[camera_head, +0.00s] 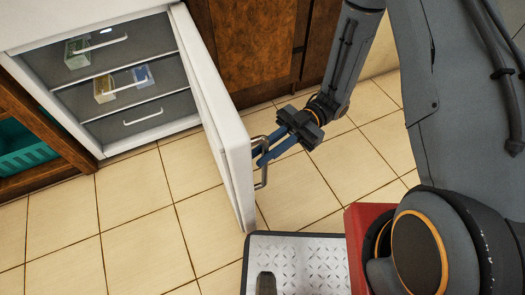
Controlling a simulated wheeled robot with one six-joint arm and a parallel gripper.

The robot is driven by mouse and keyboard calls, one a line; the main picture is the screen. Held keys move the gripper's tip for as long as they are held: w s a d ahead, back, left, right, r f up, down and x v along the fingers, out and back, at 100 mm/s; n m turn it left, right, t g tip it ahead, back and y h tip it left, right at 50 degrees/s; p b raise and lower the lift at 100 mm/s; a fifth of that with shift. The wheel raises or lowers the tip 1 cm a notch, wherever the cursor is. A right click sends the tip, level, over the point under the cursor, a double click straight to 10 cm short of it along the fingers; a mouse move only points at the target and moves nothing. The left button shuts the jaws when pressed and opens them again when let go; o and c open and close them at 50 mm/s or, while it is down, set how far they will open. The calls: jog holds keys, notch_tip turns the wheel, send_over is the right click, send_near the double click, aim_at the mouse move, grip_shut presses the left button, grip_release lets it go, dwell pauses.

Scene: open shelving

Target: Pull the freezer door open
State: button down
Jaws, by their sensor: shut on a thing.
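The white freezer door (222,125) stands swung open, roughly square to the cabinet, with its edge facing me. Its metal handle (263,178) is on the right side of the door in the picture. My gripper (263,157) reaches in from the upper right, with its blue fingers shut on the handle. The freezer cabinet (101,150) is at the upper left, its inside showing several drawers or shelves with pale handles. The exact grip of the fingertips is partly hidden by the handle and the door edge.
Inside the freezer are a greenish box (77,52) and a yellowish package (104,89). A wooden shelf with a teal basket (25,157) stands left of it. Brown wooden cabinet doors (250,45) are behind. Tiled floor (140,210) is clear in front of the freezer.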

jog(key=c, duration=2)
grip_release()
jog(key=v, duration=0.7)
jog(key=shift+w+d, duration=0.2)
jog(key=shift+d, duration=0.15)
jog(key=shift+a, duration=0.1)
